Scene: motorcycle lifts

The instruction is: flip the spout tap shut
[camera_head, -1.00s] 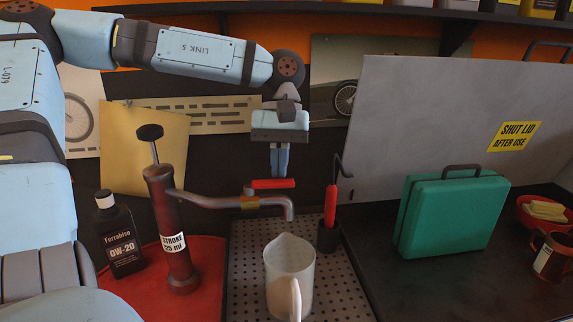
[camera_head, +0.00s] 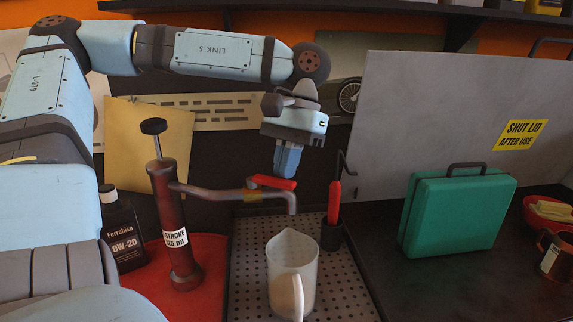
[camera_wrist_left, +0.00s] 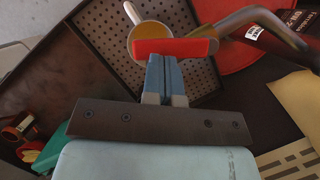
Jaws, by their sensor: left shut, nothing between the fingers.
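The pump's pipe (camera_head: 215,193) ends in a downturned spout over a translucent jug (camera_head: 290,262). The red tap lever (camera_head: 272,182) lies roughly along the pipe near the spout. My left gripper (camera_head: 285,174) is shut and empty, pointing down at the lever's spout-side end. In the left wrist view, the closed fingertips (camera_wrist_left: 162,58) are right by the red lever (camera_wrist_left: 175,47); whether they touch it I cannot tell. The jug (camera_wrist_left: 150,35) shows amber liquid below the lever. My right gripper is not in view.
The red pump (camera_head: 172,220) and an oil bottle (camera_head: 122,240) stand at left. A red-handled tool (camera_head: 334,202) stands upright in a dark cup (camera_head: 331,236) right of the spout. A green case (camera_head: 455,220) sits further right before a grey lid (camera_head: 420,120).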

